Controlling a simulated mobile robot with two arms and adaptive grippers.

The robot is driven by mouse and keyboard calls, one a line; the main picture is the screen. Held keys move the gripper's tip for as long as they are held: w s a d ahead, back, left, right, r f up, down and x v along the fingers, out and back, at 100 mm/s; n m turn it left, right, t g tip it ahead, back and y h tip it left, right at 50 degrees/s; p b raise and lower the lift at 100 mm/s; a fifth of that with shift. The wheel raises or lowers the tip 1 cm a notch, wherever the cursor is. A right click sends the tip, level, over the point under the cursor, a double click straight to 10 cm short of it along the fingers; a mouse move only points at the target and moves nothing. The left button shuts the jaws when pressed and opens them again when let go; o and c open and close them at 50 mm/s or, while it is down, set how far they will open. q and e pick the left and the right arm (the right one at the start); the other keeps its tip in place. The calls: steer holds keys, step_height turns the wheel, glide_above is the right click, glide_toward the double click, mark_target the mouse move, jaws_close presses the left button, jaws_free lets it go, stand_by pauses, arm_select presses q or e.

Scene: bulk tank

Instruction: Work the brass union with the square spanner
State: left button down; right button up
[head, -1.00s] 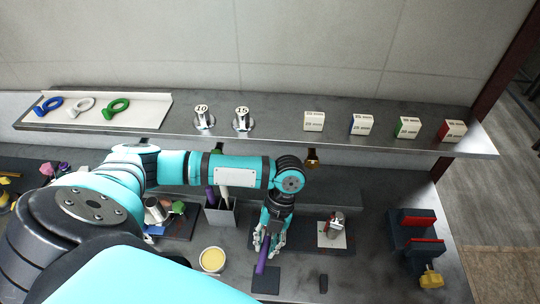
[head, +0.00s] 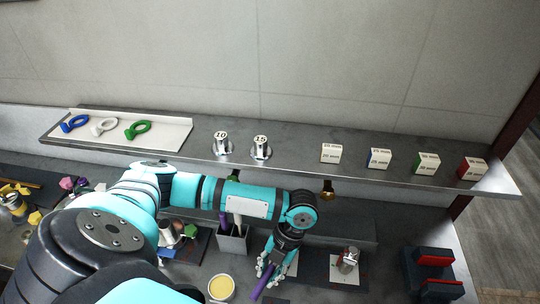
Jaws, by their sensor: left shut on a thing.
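My left gripper (head: 272,268) points down over the bench at the lower middle, shut on a purple-handled tool (head: 265,285). The handle slants down to the left below the fingers. The tool's working end is hidden, so I cannot tell whether it is the square spanner. A small brass fitting (head: 327,190), perhaps the brass union, hangs under the shelf edge, right of my left wrist and apart from the gripper. My right gripper is out of view.
A grey holder (head: 233,244) with purple and white handles stands left of the gripper. A yellow-filled cup (head: 221,288) is in front. A metal piece (head: 348,259) stands on a card to the right. The shelf (head: 290,159) overhangs the back, bearing marked blocks (head: 378,158).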

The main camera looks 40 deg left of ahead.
arm_select(q)
steer(key=shift+s, duration=0.1)
steer(key=shift+d+p, duration=0.25)
steer(key=shift+p, duration=0.15)
steer(key=shift+n, duration=0.3)
steer(key=shift+r+p, duration=0.95)
steer(key=shift+r, duration=2.55)
